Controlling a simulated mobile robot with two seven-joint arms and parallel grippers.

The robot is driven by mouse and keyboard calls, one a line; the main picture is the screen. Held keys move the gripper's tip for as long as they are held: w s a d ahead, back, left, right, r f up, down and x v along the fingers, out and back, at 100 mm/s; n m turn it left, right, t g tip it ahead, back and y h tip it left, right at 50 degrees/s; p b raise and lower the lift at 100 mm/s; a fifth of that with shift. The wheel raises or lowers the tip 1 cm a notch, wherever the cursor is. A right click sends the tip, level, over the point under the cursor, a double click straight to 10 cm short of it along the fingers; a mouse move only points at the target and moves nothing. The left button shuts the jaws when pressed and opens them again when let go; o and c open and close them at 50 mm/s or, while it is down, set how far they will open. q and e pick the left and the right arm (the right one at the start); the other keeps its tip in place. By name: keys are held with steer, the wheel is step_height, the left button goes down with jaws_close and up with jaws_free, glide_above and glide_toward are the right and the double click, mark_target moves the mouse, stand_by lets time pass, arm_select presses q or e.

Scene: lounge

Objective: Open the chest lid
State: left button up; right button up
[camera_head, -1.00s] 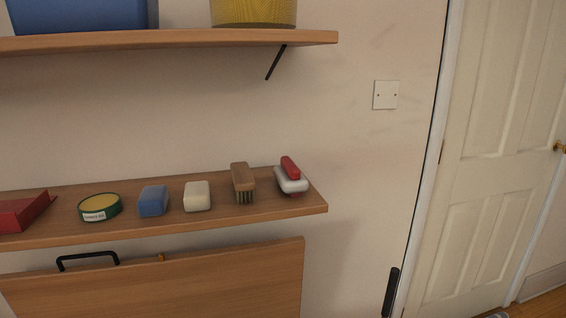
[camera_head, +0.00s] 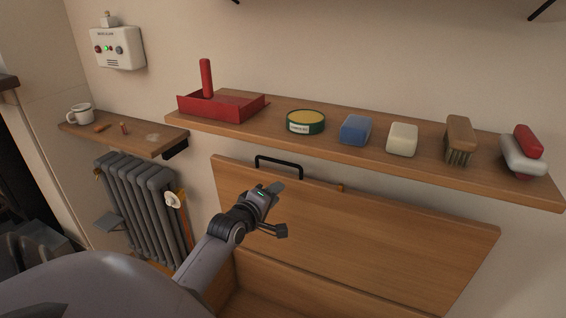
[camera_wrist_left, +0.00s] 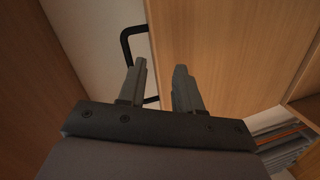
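The wooden chest lid (camera_head: 370,235) stands raised, leaning back near the wall under the lower shelf. Its black handle (camera_head: 280,161) is on the top edge. Part of the chest's open box (camera_head: 262,285) shows below the lid. My left gripper (camera_head: 280,209) is in front of the lid's left part, below the handle; its two fingers are spread. In the left wrist view the fingers (camera_wrist_left: 160,88) are apart with nothing held between them. The handle (camera_wrist_left: 126,45) shows beyond the left finger, and the lid (camera_wrist_left: 230,50) fills the middle. My right gripper is out of view.
A shelf (camera_head: 230,128) above the lid holds a red dustpan (camera_head: 225,106), a green tin (camera_head: 305,121), a blue block (camera_head: 355,130), a cream block (camera_head: 402,139) and brushes. A grey radiator (camera_head: 140,205) and small shelf (camera_head: 130,140) with a mug (camera_head: 80,114) are at left.

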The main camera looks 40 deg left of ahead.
mark_target(278, 162)
arm_select(q)
steer(key=shift+w+a+r+n+t+y+b, duration=0.2)
steer(key=shift+w+a+r+n, duration=0.45)
steer(key=shift+w+a, duration=0.65)
steer(key=shift+w+a+r+n+y+b, duration=0.2)
steer(key=shift+w+a+r+n, duration=0.45)
steer(key=shift+w, duration=1)
steer(key=shift+w+a+r+n+t+y+b, duration=0.1)
steer(key=shift+w+a+r+n+y, duration=0.25)
steer(key=shift+w+a+n, duration=0.75)
steer(key=shift+w+a+m, duration=0.15)
steer(key=shift+w+m, duration=0.15)
steer(key=shift+w, duration=0.1)
jaws_close()
